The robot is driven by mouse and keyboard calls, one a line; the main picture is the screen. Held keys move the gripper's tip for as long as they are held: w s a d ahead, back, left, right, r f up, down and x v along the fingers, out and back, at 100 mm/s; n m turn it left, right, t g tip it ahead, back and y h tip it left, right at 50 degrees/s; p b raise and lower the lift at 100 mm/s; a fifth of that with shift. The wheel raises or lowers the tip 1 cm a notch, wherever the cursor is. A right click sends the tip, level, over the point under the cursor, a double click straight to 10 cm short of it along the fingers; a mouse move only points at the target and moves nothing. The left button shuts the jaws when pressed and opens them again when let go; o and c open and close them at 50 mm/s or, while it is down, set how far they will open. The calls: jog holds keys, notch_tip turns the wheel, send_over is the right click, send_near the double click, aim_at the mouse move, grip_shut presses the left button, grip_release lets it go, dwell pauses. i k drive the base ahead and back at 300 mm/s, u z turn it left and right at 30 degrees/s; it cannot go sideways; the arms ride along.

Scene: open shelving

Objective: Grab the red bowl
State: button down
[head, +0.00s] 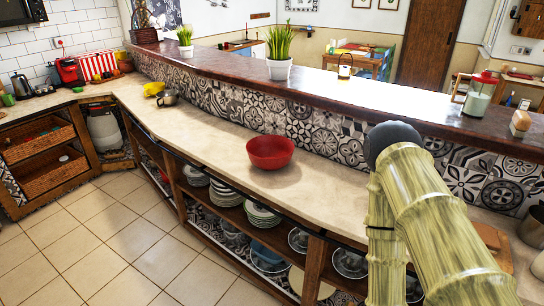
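The red bowl (270,152) sits upright on the pale stone counter (210,137), near the middle of the head view. It stands between the counter's front edge and the patterned tile wall, and looks empty. My arm shows at the right, with bamboo-like links and a dark rounded joint, well to the right of the bowl. My gripper cannot be seen in this view, and nothing touches the bowl.
A dark raised ledge (350,90) runs behind the counter and bears a potted plant (279,70). A metal pot (167,97) and a yellow bowl (153,88) stand farther left. The counter around the bowl is clear.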

aim_at(270, 152)
jog(key=z, duration=0.05)
jog(key=k, duration=0.45)
jog(key=u, duration=0.85)
jog(key=i, duration=1.15)
jog(key=z, duration=0.7)
